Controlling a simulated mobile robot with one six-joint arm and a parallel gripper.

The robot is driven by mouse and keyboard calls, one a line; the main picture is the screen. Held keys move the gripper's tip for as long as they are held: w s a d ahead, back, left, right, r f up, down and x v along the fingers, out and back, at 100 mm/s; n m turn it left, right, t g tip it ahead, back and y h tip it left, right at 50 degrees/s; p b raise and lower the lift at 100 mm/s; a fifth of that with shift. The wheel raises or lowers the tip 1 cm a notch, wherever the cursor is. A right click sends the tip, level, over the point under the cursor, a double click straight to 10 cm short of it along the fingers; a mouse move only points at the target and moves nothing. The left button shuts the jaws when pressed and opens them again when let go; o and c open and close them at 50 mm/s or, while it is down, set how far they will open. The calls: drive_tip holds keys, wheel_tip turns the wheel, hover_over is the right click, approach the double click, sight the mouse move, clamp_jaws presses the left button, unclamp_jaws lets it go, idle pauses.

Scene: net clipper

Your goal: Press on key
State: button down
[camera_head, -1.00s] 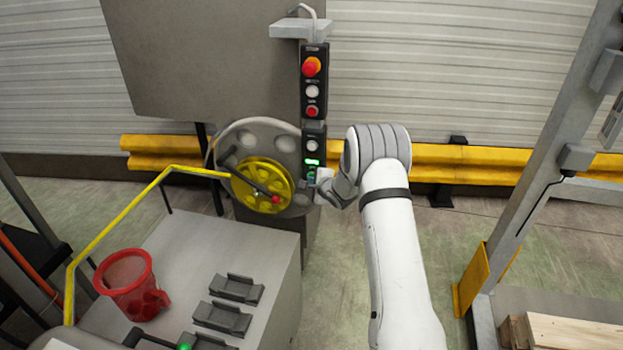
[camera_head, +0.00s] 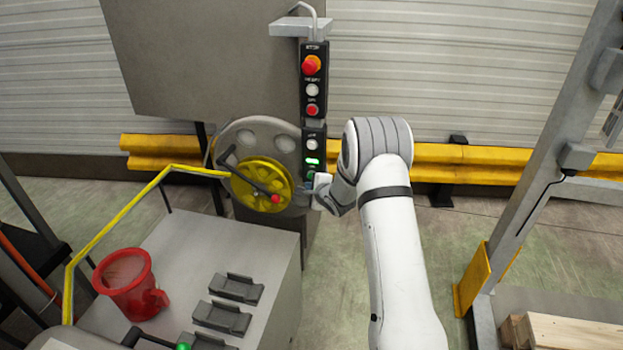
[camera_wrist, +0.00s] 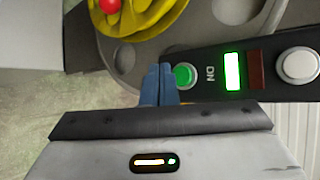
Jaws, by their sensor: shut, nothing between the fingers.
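The key marked ON is a round green button (camera_wrist: 184,75) at the end of a black control panel (camera_wrist: 205,88). In the wrist view my gripper (camera_wrist: 160,72) has its blue fingers together and empty. The fingertips are just left of the green button, close to its edge. I cannot tell whether they touch it. In the head view my gripper (camera_head: 311,190) is at the lower end of the panel and mostly hidden by my wrist. A green light (camera_wrist: 232,71) is lit on the panel, next to a dark red one (camera_wrist: 256,71).
A white button (camera_wrist: 298,66) is further along the panel. Higher up are a red mushroom button (camera_head: 311,65) and a red button (camera_head: 312,110). A yellow wheel with a crank (camera_head: 259,184) stands close left of my gripper. A red bucket (camera_head: 127,284) stands on the grey bench (camera_head: 205,240).

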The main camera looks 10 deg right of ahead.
drive_tip(key=s, duration=0.1)
drive_tip(key=s+a, duration=0.1)
drive_tip(key=s, duration=0.1)
drive_tip(key=shift+s+a, duration=0.1)
drive_tip(key=shift+a, duration=0.05)
drive_tip(key=shift+r, duration=0.1)
idle(0.4)
drive_tip(key=s+d+r+n+g+h, duration=0.2)
drive_tip(key=s+d+r+n, duration=0.15)
drive_tip(key=s+r, duration=0.55)
drive_tip(key=s+d+r+n+g+h, duration=0.2)
drive_tip(key=s+r+n, duration=0.3)
drive_tip(key=s+r, duration=0.4)
drive_tip(key=s+r+n+g, duration=0.1)
drive_tip(key=s+n, duration=0.2)
drive_tip(key=s, duration=0.6)
drive_tip(key=s+r+n+g, duration=0.1)
drive_tip(key=s+n+g, duration=0.1)
drive_tip(key=s, duration=0.7)
drive_tip(key=s+a+r+n+g, duration=0.1)
drive_tip(key=s+n, duration=0.3)
drive_tip(key=s, duration=0.6)
drive_tip(key=shift+r+n+g, duration=0.15)
drive_tip(key=shift+n+g, duration=0.2)
drive_tip(key=shift+g, duration=0.15)
